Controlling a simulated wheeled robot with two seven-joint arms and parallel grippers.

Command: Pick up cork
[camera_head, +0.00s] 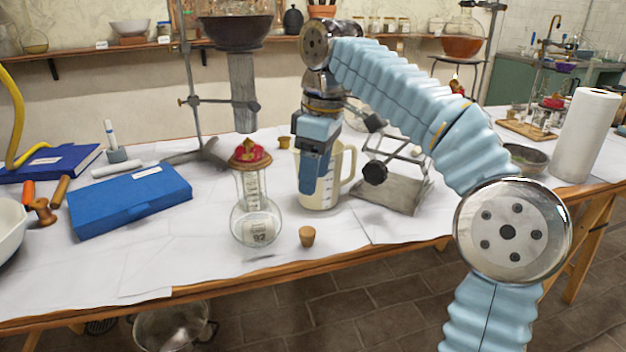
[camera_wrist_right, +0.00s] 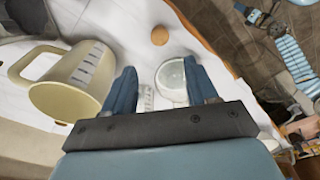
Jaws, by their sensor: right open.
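A small tan cork (camera_head: 307,236) stands on the white-covered table near its front edge, right of a round glass flask (camera_head: 255,222). The cork also shows in the right wrist view (camera_wrist_right: 160,35), beyond the fingertips and apart from them. My right gripper (camera_head: 314,178) hangs pointing down in front of the measuring jug, behind and above the cork. In the right wrist view its two blue fingers (camera_wrist_right: 161,86) are spread with nothing gripped between them. A second small cork-coloured piece (camera_head: 284,142) sits farther back. My left gripper is not in view.
A cream measuring jug (camera_head: 320,188) stands close to my right gripper. The flask has a red and gold crown-like top (camera_head: 250,153). A metal stand (camera_head: 395,190) is right of the jug, a blue box (camera_head: 130,200) left. The tabletop right of the cork is clear.

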